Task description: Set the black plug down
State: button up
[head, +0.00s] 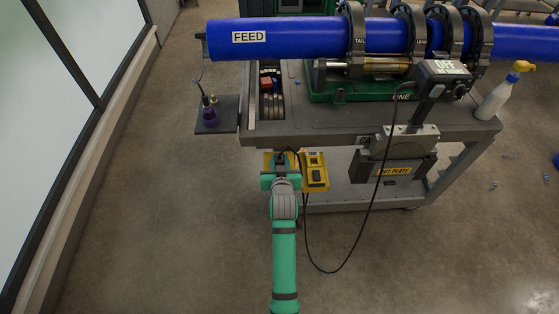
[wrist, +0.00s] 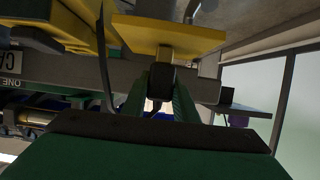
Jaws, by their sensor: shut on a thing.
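The black plug (wrist: 160,80) sits between the green fingertips of my gripper (wrist: 160,100) in the wrist view. My gripper is shut on it. In the head view, my gripper (head: 284,164) is at the front left of the cart, at the left part of a yellow unit (head: 315,173), and hides the plug. The yellow unit's surface (wrist: 165,33) is right by the plug in the wrist view. I cannot tell whether the plug touches it. A black cord (head: 312,255) hangs in a loop below the cart's front.
The cart's grey top (head: 300,138) carries a blue FEED pipe (head: 300,38) in clamps. A dark side shelf (head: 228,116) at left holds a purple bottle (head: 209,114). The hot plate (head: 395,170) hangs right of the yellow unit. A spray bottle (head: 495,98) stands at right.

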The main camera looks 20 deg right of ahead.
jog(key=o, duration=1.1)
jog(key=shift+f, duration=0.15)
jog(key=v, duration=1.2)
jog(key=s+a+f+n+t+y, duration=0.1)
jog(key=s+a+f, duration=0.2)
jog(key=s+a, duration=0.45)
jog(key=s+a+f+n, duration=0.15)
jog(key=s+a, duration=0.25)
jog(key=s, duration=0.7)
jog(key=s+a+r+y, duration=0.1)
jog(key=s+r, duration=0.1)
jog(key=s, duration=0.3)
jog(key=s+a+r+t, duration=0.1)
jog(key=s+a+r, duration=0.1)
jog(key=s, duration=0.4)
jog(key=s+a+r+y, duration=0.1)
jog(key=s+a+r, duration=0.1)
jog(key=s, duration=0.3)
jog(key=shift+s+a+n+t+y, duration=0.15)
jog(key=shift+s+n+t+y, duration=0.1)
jog(key=shift+n+t+y, duration=0.1)
